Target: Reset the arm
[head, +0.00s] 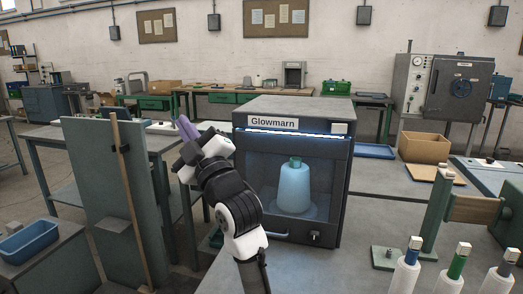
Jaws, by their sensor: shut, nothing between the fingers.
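My arm rises from the bottom middle in the head view, in white and black links, and bends left at its top. My gripper (184,160) is at the upper left end of the arm, left of the grey cabinet, seen small and partly covered by my own links. It is shut with nothing in it. A purple piece (187,129) shows just above it; I cannot tell whether it touches the gripper. The fingertips are not clear.
The grey "Glowmarn" cabinet (271,121) stands close right of my arm, with a light blue cone (293,188) inside. A green upright panel (100,185) stands left. Several thread spools, including one with a green top (457,264), stand front right. Bare bench lies in front of the cabinet.

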